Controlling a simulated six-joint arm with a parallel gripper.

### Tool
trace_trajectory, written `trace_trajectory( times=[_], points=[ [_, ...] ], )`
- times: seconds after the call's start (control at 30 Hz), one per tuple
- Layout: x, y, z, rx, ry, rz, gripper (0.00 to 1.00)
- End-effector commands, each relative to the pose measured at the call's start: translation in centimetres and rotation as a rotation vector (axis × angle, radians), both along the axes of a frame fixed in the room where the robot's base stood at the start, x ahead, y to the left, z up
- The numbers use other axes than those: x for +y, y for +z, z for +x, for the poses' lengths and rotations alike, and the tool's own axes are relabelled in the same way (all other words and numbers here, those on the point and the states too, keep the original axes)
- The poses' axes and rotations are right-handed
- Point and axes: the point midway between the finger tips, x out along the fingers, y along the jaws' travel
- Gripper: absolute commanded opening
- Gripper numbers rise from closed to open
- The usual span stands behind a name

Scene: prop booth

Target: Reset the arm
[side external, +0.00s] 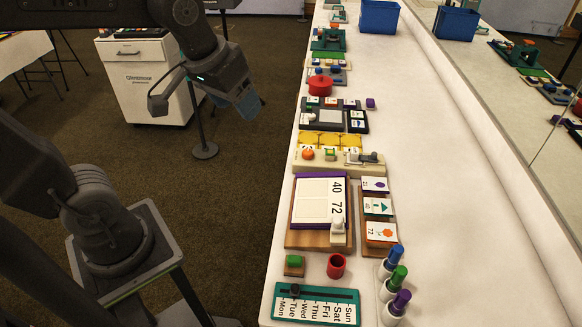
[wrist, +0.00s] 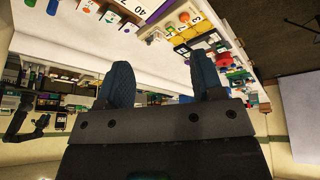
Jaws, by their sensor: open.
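My gripper (side external: 243,98) hangs in the air left of the long white table, over the carpeted floor, and holds nothing. In the wrist view my gripper (wrist: 164,85) shows two blue textured fingers set wide apart with an empty gap between them. The arm is bent, and its end points down and to the right in the side external view. Nothing touches the fingers.
A white cabinet (side external: 146,79) stands behind my gripper. A mirror lines the right side.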

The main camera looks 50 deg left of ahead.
Motion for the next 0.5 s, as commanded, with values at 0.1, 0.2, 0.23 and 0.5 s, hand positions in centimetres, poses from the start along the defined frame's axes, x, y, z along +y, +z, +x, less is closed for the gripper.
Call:
trace_trajectory(
  times=[0.1,0.2,0.23,0.5],
  points=[
    [-0.7,-0.6,-3.6,-0.052,-0.091,0.033,0.61],
    [-0.9,-1.3,-5.5,-0.079,-0.141,0.054,0.61],
    [-1.0,-1.5,-5.8,-0.085,-0.152,0.059,0.61],
    [-1.1,-2.0,-6.8,-0.098,-0.184,0.072,0.61]
  ],
)
